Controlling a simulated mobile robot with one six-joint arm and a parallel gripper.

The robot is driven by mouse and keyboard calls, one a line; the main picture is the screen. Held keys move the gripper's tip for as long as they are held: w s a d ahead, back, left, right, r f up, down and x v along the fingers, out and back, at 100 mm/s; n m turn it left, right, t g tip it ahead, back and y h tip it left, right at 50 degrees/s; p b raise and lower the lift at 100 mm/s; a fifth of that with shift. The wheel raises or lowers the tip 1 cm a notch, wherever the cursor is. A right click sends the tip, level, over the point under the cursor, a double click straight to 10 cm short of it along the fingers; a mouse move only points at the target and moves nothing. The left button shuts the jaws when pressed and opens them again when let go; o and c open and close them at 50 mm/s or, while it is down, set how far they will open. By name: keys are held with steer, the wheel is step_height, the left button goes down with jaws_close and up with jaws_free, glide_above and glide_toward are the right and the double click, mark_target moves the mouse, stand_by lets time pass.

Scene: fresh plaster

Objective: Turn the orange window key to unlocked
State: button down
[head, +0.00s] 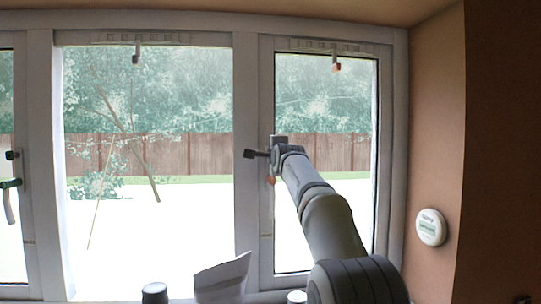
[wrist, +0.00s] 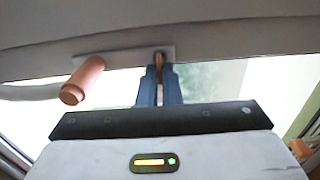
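In the wrist view, a thin orange-copper key (wrist: 159,62) stands out from a pale plate (wrist: 125,54) on the window frame. My gripper (wrist: 159,72) has its two blue-grey fingers close together on either side of the key, and they appear to touch it. A thicker copper-coloured cylindrical grip (wrist: 82,82) sticks out from the same plate, to the left of the fingers and apart from them. In the head view, my arm reaches to the frame of the right window; the gripper and key are hard to make out there. A small orange piece (head: 270,181) shows just below.
A dark knob (head: 252,153) sticks out left of my wrist. A white round device (head: 431,227) is on the right wall. A dark cup-like object (head: 155,293) and a pale folded card (head: 222,277) stand along the sill. The middle pane is clear.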

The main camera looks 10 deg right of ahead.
steer(key=shift+f, duration=0.15)
steer(key=c, duration=1.6)
jaws_free()
steer(key=shift+s+b, duration=0.45)
steer(key=s+b, duration=0.3)
steer(key=s, duration=0.4)
steer(key=shift+b, duration=0.3)
